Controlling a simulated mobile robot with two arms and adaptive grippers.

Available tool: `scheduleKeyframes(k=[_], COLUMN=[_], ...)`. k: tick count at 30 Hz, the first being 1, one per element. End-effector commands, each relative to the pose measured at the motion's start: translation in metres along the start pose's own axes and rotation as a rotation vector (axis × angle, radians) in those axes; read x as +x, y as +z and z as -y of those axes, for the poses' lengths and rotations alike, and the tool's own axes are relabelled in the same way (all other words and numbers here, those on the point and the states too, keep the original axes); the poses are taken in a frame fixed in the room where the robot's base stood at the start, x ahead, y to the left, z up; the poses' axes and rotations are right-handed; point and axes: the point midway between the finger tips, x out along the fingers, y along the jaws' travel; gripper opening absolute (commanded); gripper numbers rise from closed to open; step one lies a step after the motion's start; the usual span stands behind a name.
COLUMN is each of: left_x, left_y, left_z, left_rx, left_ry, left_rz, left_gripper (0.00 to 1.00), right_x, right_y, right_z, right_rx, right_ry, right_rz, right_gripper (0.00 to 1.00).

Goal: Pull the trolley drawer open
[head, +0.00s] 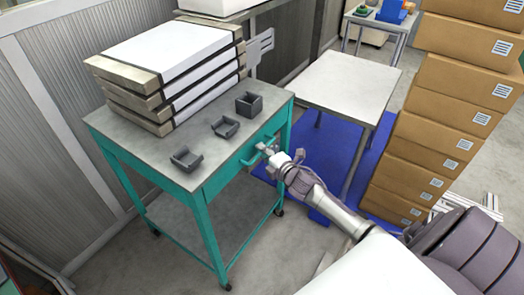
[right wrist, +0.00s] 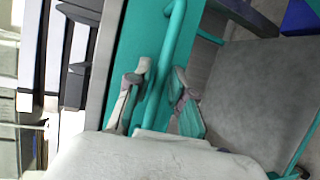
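The trolley (head: 130,134) is teal with a grey top and a lower shelf, left of centre in the head view. Its teal drawer front, on the side facing my right arm, looks flush with the frame. The teal bar handle (head: 251,157) sticks out from it and runs as an upright bar in the right wrist view (right wrist: 172,42). My right gripper (head: 266,150) is at the handle. In the right wrist view its two fingers (right wrist: 158,88) stand apart, one on each side of the bar, with small gaps visible. My left gripper is not in view.
Flat white-and-tan boxes (head: 165,75) are stacked on the trolley, beside small dark trays (head: 226,127). A pale table (head: 345,88) stands on a blue mat behind my right arm. Stacked cardboard boxes (head: 430,130) rise at the right. Bare floor lies in front of the trolley.

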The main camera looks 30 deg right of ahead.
Motion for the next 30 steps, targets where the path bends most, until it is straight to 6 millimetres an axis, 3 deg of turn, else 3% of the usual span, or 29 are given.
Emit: scheduleKeyframes(k=[11,16,30], left_x=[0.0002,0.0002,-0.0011], left_y=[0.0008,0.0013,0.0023], left_z=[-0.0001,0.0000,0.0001], left_rx=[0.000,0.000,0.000], left_ry=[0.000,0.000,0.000], left_rz=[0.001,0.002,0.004], left_gripper=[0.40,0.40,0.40], right_x=[0.0081,0.0079,0.0045], right_y=[0.0000,0.0000,0.0013], right_z=[0.0001,0.0001,0.0009], right_rx=[0.000,0.000,0.000], right_ry=[-0.001,-0.001,-0.002], right_rz=[0.000,0.000,0.001], right_gripper=[0.22,0.00,0.00])
